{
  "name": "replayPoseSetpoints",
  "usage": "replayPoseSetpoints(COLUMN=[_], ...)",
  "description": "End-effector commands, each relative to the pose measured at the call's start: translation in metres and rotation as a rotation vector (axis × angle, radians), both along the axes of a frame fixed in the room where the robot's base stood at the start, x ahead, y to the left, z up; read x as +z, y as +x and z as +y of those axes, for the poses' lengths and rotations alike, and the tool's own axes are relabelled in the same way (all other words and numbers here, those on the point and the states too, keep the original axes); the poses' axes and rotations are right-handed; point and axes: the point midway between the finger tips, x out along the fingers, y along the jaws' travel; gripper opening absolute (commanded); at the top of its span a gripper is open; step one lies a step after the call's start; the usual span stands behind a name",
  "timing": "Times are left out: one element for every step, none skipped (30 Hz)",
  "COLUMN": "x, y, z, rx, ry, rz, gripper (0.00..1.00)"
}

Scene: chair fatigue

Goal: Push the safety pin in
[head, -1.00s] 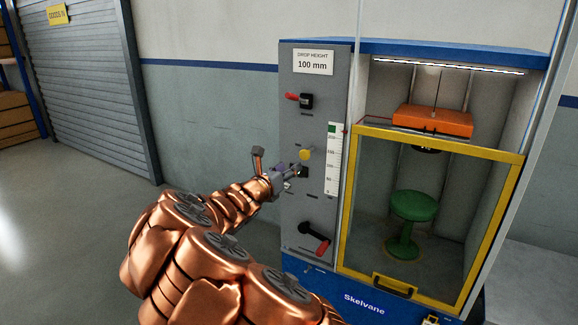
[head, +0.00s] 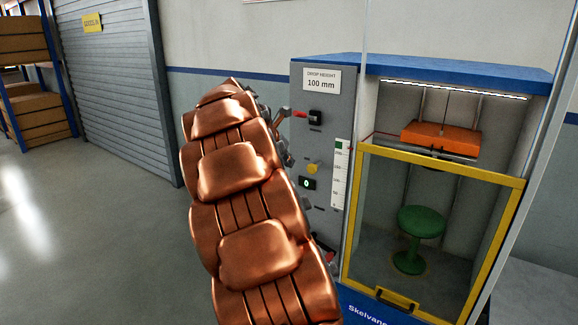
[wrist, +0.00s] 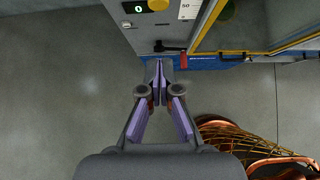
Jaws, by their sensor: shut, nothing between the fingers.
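The yellow round knob (head: 313,168), the likely safety pin, sticks out of the grey control panel (head: 322,215) in the head view. Its edge also shows at the top of the wrist view (wrist: 227,4). How far in it sits is hard to tell. My gripper (wrist: 160,66) is shut and empty, its purple pads meeting at the tips. It is apart from the knob, pointing toward the lower part of the panel in the wrist view. In the head view my copper arm hides most of the gripper.
A small display (head: 307,184) below the knob shows a green 0. A red-handled lever (head: 313,116) sits above; a black lever with a red end (wrist: 165,48) sits low. The yellow-framed guard (head: 430,170) encloses a green stool (head: 420,222). Open floor lies left.

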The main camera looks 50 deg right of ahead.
Motion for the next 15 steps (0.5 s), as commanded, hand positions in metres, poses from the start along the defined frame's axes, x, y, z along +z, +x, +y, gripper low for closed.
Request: replayPoseSetpoints(x=[-0.003,-0.005,-0.008,-0.011,-0.015,-0.019,-0.023,-0.027,-0.033,-0.037,-0.041,-0.045,-0.048,-0.052,-0.056], y=[-0.001,-0.001,-0.001,-0.001,-0.001,-0.001,-0.001,0.000,0.000,0.000,0.000,0.000,0.001,0.001,0.002], z=[-0.003,-0.005,-0.009,-0.011,-0.014,-0.019,-0.023,-0.027,-0.031,-0.035,-0.039,-0.044,-0.048,-0.051,-0.056], rx=[-0.001,-0.002,-0.004,-0.004,-0.004,-0.004,-0.004,-0.003,-0.003,-0.004,-0.004,-0.004,-0.004,-0.003,-0.001], ry=[0.002,0.002,0.002,0.003,0.004,0.003,0.003,0.002,0.003,0.004,0.005,0.004,0.003,0.002,0.001], rz=[0.001,0.002,0.004,0.005,0.006,0.007,0.007,0.007,0.007,0.008,0.009,0.008,0.006,0.006,0.006], gripper=[0.00,0.00,0.00,0.00,0.00,0.00,0.00,0.00,0.00,0.00,0.00,0.00,0.00,0.00,0.00])
